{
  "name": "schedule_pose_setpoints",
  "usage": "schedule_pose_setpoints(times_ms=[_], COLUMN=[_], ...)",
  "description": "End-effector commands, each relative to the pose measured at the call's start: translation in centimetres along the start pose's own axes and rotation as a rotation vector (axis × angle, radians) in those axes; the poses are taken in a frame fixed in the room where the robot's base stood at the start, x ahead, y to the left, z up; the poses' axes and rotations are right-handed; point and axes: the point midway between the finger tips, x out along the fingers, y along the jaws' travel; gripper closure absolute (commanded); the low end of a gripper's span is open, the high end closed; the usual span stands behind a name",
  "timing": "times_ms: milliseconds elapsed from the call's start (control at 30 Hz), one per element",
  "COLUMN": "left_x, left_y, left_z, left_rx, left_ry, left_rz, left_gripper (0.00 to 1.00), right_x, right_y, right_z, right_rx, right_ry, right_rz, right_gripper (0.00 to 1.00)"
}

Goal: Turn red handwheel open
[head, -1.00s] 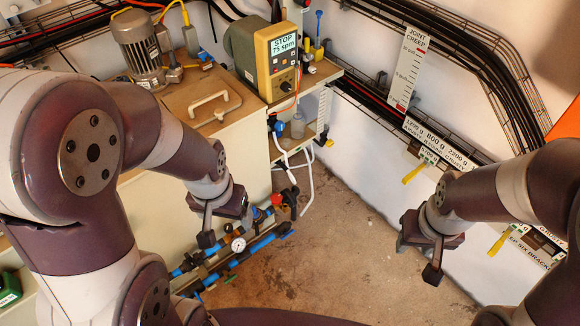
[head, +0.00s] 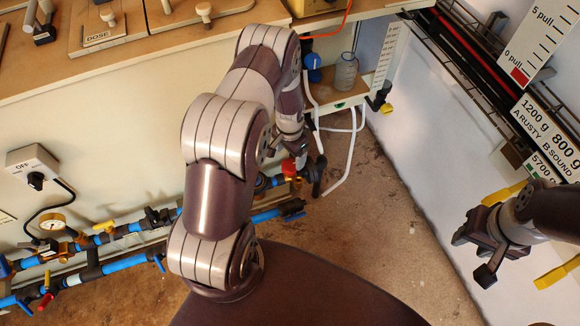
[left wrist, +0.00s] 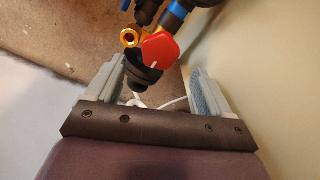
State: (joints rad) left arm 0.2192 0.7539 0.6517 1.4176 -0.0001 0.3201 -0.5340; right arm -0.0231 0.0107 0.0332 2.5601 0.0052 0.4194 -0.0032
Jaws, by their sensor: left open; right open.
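The red handwheel (head: 289,168) sits on the blue-and-black pipework low beside the cabinet, partly hidden by my left arm in the head view. In the left wrist view the red handwheel (left wrist: 160,50) shows large, with a white mark on its face, on a black valve body. My left gripper (left wrist: 157,66) is open, its two grey fingers either side of the valve in that picture. I cannot tell whether they touch it. In the head view my left gripper (head: 301,157) is small and close to the handwheel. My right gripper (head: 473,254) is open and empty near the right wall.
A brass fitting (left wrist: 130,38) is close beside the handwheel. Blue pipes (head: 125,262) with a pressure gauge (head: 52,222) and small levers run along the cabinet front. A white hose (head: 349,160) hangs behind the valve. The floor (head: 385,235) between cabinet and wall is clear.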

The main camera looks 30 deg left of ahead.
Motion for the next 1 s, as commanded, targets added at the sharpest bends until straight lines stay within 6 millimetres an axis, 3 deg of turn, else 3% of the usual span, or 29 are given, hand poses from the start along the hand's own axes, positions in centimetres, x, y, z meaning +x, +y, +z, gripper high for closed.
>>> schedule_pose_setpoints(times_ms=[33, 200, 567, 600, 767, 1000], left_x=[1.8, 4.6, 5.4, 5.4, 5.4, 5.3], left_y=[0.0, 0.0, 0.0, 0.0, 0.0, 0.0], left_z=[0.0, 0.0, -0.1, -0.1, -0.1, -0.1], left_rx=[0.0, 0.0, -0.001, -0.001, -0.001, -0.012], left_ry=[-0.001, 0.0, 0.002, 0.002, 0.001, 0.001], left_rz=[0.001, 0.0, -0.001, -0.001, -0.001, -0.001], left_gripper=[0.19, 0.19, 0.19, 0.22, 0.74, 0.73], right_x=[1.0, 2.0, 2.1, 2.1, 2.1, 2.0], right_y=[0.0, 0.0, 0.0, 0.0, 0.0, 0.0], right_z=[0.1, 0.2, 0.2, 0.2, 0.2, 0.2], right_rx=[0.0, 0.0, 0.0, 0.0, 0.0, 0.0], right_ry=[0.0, 0.0, 0.0, 0.0, 0.0, 0.0], right_rz=[0.0, 0.0, 0.0, 0.0, 0.0, 0.0], right_gripper=[0.57, 0.57, 0.57, 0.57, 0.57, 0.57])
